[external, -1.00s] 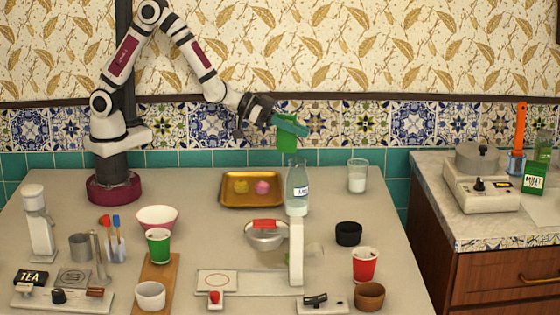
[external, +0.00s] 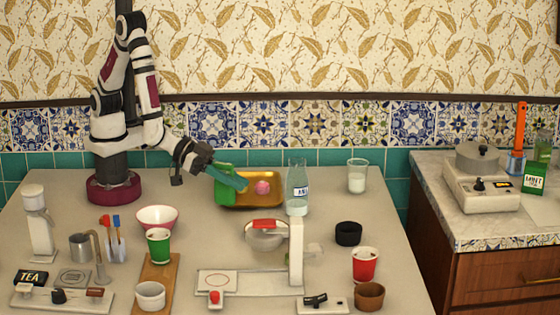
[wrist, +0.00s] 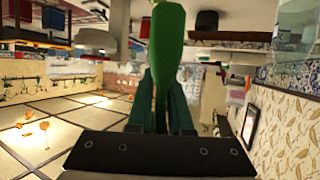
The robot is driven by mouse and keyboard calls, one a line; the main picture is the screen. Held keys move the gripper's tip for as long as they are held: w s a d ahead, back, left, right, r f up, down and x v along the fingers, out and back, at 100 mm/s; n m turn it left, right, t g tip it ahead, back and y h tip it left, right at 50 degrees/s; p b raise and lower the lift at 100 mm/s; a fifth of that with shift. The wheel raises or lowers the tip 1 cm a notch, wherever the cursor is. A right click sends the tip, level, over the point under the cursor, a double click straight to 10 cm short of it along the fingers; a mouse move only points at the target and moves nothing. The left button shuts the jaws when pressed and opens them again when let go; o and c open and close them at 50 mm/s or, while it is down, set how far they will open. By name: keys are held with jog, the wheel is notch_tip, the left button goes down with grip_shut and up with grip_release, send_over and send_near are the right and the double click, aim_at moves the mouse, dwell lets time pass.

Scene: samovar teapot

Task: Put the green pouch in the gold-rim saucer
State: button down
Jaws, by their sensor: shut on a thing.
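My gripper (external: 240,183) is shut on the green pouch (external: 224,195) and holds it at the left edge of a square gold tray (external: 277,201). In the wrist view the pouch (wrist: 166,40) stands out between the two green fingers (wrist: 160,95). A pink lump (external: 262,187) lies in the tray; its left part is hidden behind the gripper and pouch. I cannot tell whether the pouch touches the tray. I cannot make out a separate round saucer with a gold rim.
A clear bottle (external: 298,190) stands just right of the tray. A pink-rimmed bowl (external: 158,218) and a green cup (external: 159,246) stand in front on the left.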

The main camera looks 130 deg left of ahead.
jog(key=shift+w+a+f, duration=0.5)
jog(key=shift+a+f, duration=1.35)
jog(key=shift+w+a+f, duration=0.5)
jog(key=shift+a+f, duration=1.3)
jog(key=shift+a, duration=0.1)
jog(key=shift+w+a+f, duration=0.5)
jog(key=shift+a+f, duration=1.35)
jog(key=shift+f, duration=0.1)
jog(key=c, duration=0.8)
grip_release()
jog(key=shift+c, duration=0.2)
